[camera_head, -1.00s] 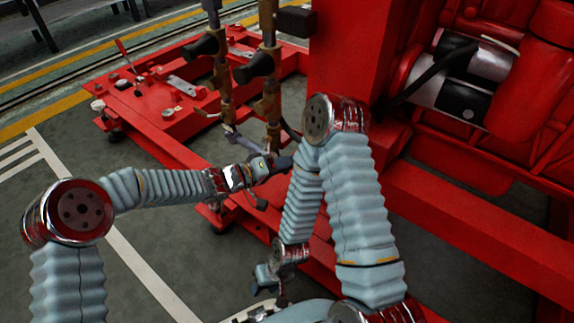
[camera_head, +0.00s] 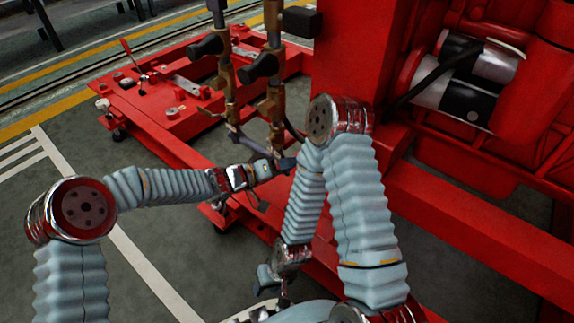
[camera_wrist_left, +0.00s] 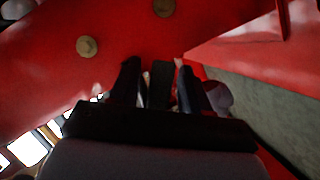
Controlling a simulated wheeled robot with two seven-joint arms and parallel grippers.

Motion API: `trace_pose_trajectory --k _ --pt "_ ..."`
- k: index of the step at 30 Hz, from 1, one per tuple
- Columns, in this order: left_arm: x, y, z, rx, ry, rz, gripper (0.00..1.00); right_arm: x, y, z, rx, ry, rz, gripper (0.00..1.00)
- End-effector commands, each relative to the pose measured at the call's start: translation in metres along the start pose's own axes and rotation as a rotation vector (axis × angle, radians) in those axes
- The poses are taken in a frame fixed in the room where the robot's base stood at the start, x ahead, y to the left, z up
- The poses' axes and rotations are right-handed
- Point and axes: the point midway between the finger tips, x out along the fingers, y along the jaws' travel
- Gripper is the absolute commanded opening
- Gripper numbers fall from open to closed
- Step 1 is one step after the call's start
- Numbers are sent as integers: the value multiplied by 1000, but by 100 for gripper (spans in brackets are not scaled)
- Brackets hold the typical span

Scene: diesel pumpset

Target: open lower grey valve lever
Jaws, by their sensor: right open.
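Two upright pipes with brass valves stand left of the red engine frame, and the lower brass valve (camera_head: 231,113) is on the left pipe. A grey bar (camera_head: 249,145), which looks like the lower grey lever, slants down right from under it towards my left gripper (camera_head: 284,164). My left gripper is by the foot of the pipes. In the left wrist view its two dark fingers (camera_wrist_left: 160,88) stand apart, with a dark grey piece (camera_wrist_left: 160,82) between them and narrow gaps at its sides. Whether they touch it is unclear. My right gripper (camera_head: 266,275) hangs low, open, away from the valves.
Black handles (camera_head: 262,66) stick out from the pipes above. A red base frame (camera_head: 160,110) with fittings lies behind left. The red engine block (camera_head: 365,50) and a long red beam (camera_head: 470,225) close off the right. Grey floor (camera_head: 160,230) is free at left.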

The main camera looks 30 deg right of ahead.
Motion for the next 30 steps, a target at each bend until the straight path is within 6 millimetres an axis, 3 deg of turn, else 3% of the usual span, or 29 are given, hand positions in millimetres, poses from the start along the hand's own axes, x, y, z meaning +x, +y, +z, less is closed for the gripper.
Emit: trace_pose_trajectory --k 8,11,21,30 --pt "-8 0 -1 0 1 0 47 -1 0 0 0 0 0 43" --pt "-25 1 -2 0 2 -1 47 -2 -1 0 0 0 0 43" --pt "-106 0 -2 0 3 -2 47 -9 -4 0 0 -2 0 43" --pt "-138 0 0 0 0 0 47 -11 -4 0 -1 -3 0 43"
